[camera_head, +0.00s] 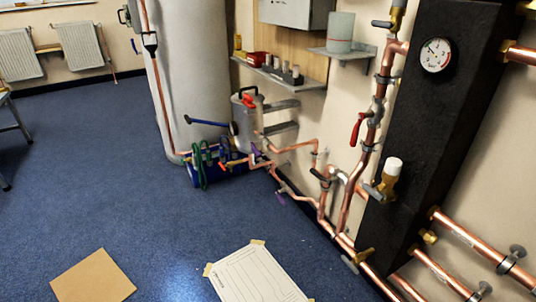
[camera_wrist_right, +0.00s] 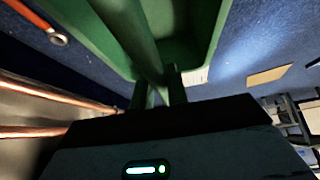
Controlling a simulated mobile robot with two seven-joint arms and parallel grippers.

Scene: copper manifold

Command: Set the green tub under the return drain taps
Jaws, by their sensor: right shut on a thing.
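The green tub (camera_wrist_right: 195,35) fills the upper middle of the right wrist view, close to the camera. My right gripper (camera_wrist_right: 158,92) is shut on a green edge or bar of the tub. The tub and both grippers are out of the head view. In the head view, copper pipes run low along the wall, with a brass tap (camera_head: 357,258) near the floor and a small purple-handled fitting (camera_head: 281,196) farther back. I cannot tell which of these are the return drain taps. My left gripper is in neither view.
A white outlined mat (camera_head: 255,276) and a brown board (camera_head: 93,277) lie on the blue floor. Copper pipes (camera_wrist_right: 45,102) run close at the left of the wrist view.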

